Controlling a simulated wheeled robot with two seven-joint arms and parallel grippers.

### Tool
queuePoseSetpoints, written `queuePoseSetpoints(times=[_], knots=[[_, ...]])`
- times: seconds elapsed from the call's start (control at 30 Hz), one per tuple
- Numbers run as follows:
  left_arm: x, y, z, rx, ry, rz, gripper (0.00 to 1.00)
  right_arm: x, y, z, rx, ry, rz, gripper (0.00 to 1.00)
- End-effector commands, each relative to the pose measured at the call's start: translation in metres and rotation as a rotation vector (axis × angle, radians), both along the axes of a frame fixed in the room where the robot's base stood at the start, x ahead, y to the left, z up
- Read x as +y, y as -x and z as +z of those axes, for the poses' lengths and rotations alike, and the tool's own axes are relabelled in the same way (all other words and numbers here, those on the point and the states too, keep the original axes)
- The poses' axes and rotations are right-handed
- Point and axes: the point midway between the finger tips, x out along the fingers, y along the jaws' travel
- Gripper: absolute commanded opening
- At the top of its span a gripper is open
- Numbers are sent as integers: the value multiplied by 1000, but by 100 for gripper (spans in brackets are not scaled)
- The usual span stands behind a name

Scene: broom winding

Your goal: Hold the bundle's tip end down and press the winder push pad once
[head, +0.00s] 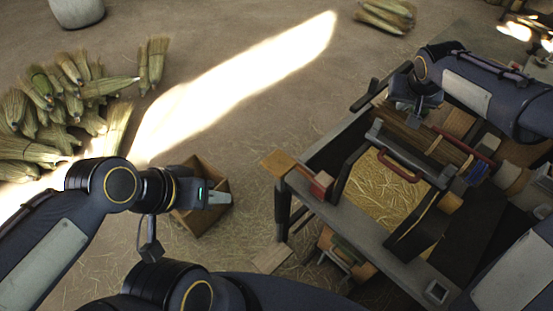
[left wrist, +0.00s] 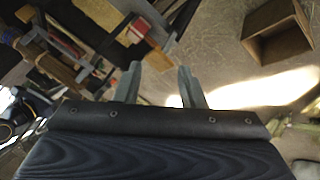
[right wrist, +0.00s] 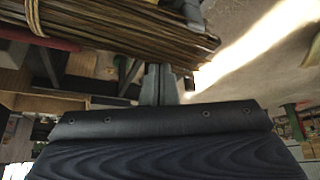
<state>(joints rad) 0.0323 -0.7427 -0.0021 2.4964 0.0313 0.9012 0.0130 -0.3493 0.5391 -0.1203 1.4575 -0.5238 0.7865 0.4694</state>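The bundle (head: 396,121) is brown stalks lying across the far side of the bench. In the right wrist view the bundle (right wrist: 120,32) spans the top, its cut ends at the right. My right gripper (right wrist: 160,84) is just below that end, its fingers together with nothing visible between them; whether they touch the bundle is unclear. A tan wooden pad (head: 279,163) beside a red block (head: 322,184) sits at the bench's left corner; I cannot tell for certain that it is the push pad. My left gripper (head: 218,197) is open and empty, left of the bench; its spread fingers show in the left wrist view (left wrist: 161,88).
A wooden box (head: 190,222) stands on the floor below my left gripper. Several straw brooms (head: 60,110) lie at the left.

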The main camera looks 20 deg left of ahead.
Motion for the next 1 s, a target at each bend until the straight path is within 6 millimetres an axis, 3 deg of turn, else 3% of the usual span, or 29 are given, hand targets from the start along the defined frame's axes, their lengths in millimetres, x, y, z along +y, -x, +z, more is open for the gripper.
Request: queuePoseSetpoints(times=[0.37,0.57,0.67,1.0], knots=[[0,0,-5,0,0,0,36,0,0,-6,1,0,0,0],[1,-7,-3,16,-12,-19,12,0,0,-6,1,0,0,0],[5,-20,1,43,-39,-56,0,0,0,-6,1,0,0,0],[4,-114,-7,186,-199,-274,0,0,0,-6,0,0,0,0]])
